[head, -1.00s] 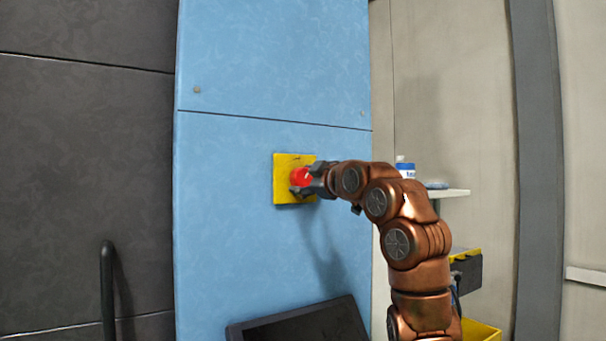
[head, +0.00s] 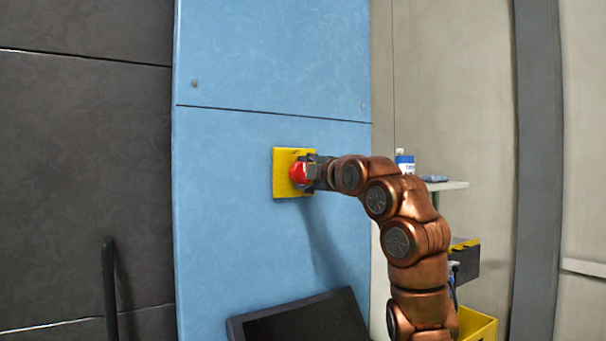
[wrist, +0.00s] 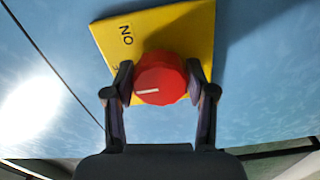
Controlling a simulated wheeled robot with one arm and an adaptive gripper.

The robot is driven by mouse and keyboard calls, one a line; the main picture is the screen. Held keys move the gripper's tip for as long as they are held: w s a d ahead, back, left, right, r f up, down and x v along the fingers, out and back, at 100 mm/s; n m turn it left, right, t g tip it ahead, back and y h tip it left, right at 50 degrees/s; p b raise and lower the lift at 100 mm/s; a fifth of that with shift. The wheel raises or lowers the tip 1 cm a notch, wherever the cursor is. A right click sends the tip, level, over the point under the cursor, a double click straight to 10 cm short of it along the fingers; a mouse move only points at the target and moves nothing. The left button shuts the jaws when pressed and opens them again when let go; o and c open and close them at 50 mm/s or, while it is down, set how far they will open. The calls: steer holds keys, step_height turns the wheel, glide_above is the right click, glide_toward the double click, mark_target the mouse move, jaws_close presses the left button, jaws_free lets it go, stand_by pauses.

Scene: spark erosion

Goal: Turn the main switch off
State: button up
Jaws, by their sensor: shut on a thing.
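The main switch is a red rotary knob (head: 298,172) on a yellow plate (head: 284,188) fixed to a blue panel. In the wrist view the knob (wrist: 160,80) carries a white line that lies nearly level, and the plate (wrist: 190,30) shows the letters "ON" above and left of the knob. Another letter is partly hidden by a finger. My gripper (head: 308,172) is shut on the knob, with one finger at each side of it in the wrist view (wrist: 160,95).
A black tray-like box (head: 305,322) is below on the blue panel (head: 240,230). A shelf (head: 448,186) with a white and blue bottle (head: 404,162) is behind my arm at right. A yellow bin (head: 480,325) is lower right. A dark handle (head: 109,285) is at left.

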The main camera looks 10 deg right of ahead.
steer(key=shift+a, duration=0.15)
steer(key=o, duration=0.9)
steer(key=shift+o, duration=1.3)
steer(key=shift+s, duration=0.1)
steer(key=v, duration=1.1)
steer(key=shift+s, duration=0.3)
stand_by(0.6)
